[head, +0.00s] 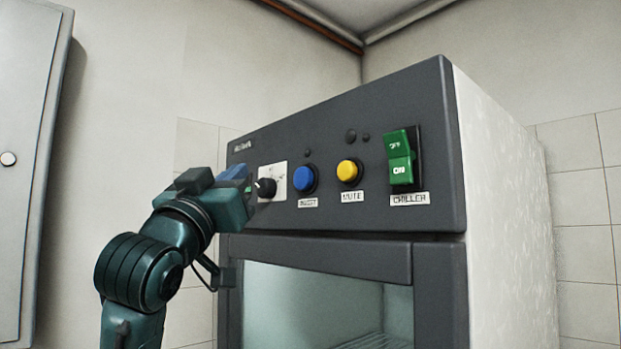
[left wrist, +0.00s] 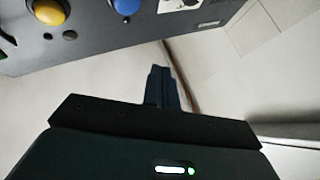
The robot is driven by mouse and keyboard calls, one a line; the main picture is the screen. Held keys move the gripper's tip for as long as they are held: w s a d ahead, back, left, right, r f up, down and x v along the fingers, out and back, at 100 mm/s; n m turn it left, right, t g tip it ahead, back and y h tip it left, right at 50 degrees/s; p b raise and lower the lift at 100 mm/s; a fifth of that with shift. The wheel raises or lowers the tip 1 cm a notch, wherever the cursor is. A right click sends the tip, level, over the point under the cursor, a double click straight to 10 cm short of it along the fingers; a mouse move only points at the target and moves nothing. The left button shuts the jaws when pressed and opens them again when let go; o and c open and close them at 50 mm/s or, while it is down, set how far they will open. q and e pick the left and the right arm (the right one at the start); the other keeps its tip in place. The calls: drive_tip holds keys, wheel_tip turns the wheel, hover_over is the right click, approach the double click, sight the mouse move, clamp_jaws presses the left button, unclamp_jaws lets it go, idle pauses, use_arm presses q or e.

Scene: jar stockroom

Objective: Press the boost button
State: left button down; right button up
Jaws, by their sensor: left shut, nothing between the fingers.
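The boost button is a round blue button (head: 304,179) in a dark collar on the chiller's grey control panel (head: 400,105); the small label below it is hard to read. It also shows, cut off by the top edge, in the left wrist view (left wrist: 127,5). My left gripper (head: 243,180) is at the panel's left end, left of the blue button and beside the dial. In the left wrist view its fingers (left wrist: 161,72) are shut and empty, apart from the button. My right gripper is in neither view.
A black dial (head: 266,187) on a white plate is left of the blue button. A yellow MUTE button (head: 349,171) and a green CHILLER rocker switch (head: 400,158) are to its right. A glass door (head: 325,300) lies below. A grey cabinet (head: 28,120) stands at the left.

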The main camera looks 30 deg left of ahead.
use_arm(q)
drive_tip(key=shift+s+a+r+y, duration=0.1)
drive_tip(key=shift+a+y, duration=0.05)
drive_tip(key=shift+y, duration=0.15)
approach(297, 173)
drive_tip(key=shift+w+a+r+p, duration=0.1)
drive_tip(key=shift+w+a+r, duration=0.2)
drive_tip(key=shift+w+r, duration=0.35)
drive_tip(key=shift+w+a+r+p, duration=0.1)
drive_tip(key=shift+w+a+r, duration=0.15)
drive_tip(key=shift+w+r, duration=0.35)
drive_tip(key=shift+w+a+r+p, duration=0.1)
drive_tip(key=shift+w+a+r, duration=0.2)
drive_tip(key=shift+w+r, duration=0.3)
drive_tip(key=shift+d, duration=0.1)
idle(0.8)
drive_tip(key=shift+w+d, duration=0.1)
drive_tip(key=shift+w, duration=0.2)
drive_tip(key=shift+w+d, duration=0.15)
drive_tip(key=shift+w, duration=0.3)
idle(0.7)
drive_tip(key=shift+s, duration=0.15)
drive_tip(key=shift+s+a, duration=0.35)
drive_tip(key=shift+s, duration=0.35)
